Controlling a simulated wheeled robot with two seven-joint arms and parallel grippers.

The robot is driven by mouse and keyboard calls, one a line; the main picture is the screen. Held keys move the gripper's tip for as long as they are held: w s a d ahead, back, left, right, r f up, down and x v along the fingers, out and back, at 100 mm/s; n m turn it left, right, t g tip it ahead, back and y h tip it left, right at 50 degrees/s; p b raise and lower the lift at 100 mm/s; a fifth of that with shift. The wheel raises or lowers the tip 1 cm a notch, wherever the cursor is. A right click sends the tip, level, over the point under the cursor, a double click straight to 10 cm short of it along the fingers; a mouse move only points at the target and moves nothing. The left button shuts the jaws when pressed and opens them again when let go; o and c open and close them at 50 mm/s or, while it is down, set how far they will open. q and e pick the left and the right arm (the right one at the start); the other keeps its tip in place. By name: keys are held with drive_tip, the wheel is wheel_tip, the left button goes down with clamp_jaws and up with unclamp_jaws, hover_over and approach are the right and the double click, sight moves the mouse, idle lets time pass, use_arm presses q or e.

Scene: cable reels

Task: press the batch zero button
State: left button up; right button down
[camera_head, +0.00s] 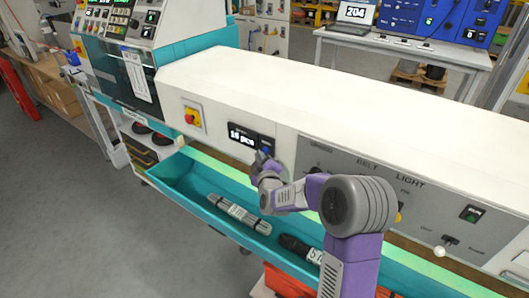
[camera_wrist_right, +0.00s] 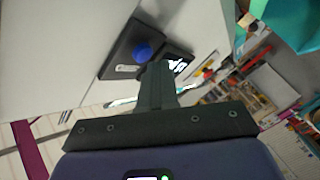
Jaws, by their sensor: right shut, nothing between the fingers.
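The blue button (camera_wrist_right: 142,52) shows in the right wrist view, round and raised on a dark panel beside a lit display. In the head view the counter display (camera_head: 243,138) reads about "16 pcs" on the front of the white machine housing. A small patch of blue at its right end is mostly hidden by my right gripper (camera_head: 264,163). My right gripper is shut and empty, close in front of the panel. In the right wrist view its fingers (camera_wrist_right: 157,78) point at the panel just beside the button; I cannot tell whether they touch. My left gripper is out of view.
A teal trough (camera_head: 190,190) runs below, holding a grey bundle (camera_head: 236,213) and a dark one (camera_head: 296,246). A red-and-yellow emergency stop (camera_head: 192,118) is left of the display. A grey control panel (camera_head: 345,160) with switches lies to the right.

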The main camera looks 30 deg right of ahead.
drive_tip(key=shift+w+d, duration=0.2)
drive_tip(key=shift+d, duration=0.35)
idle(0.9)
drive_tip(key=shift+a, duration=0.15)
drive_tip(key=shift+s+a+b, duration=0.3)
drive_tip(key=shift+s+a, duration=0.05)
drive_tip(key=shift+a, duration=0.3)
drive_tip(key=a, duration=0.1)
drive_tip(key=s+a, duration=0.1)
drive_tip(key=a, duration=0.1)
drive_tip(key=s+a, duration=0.1)
drive_tip(key=shift+a, duration=0.35)
idle(0.6)
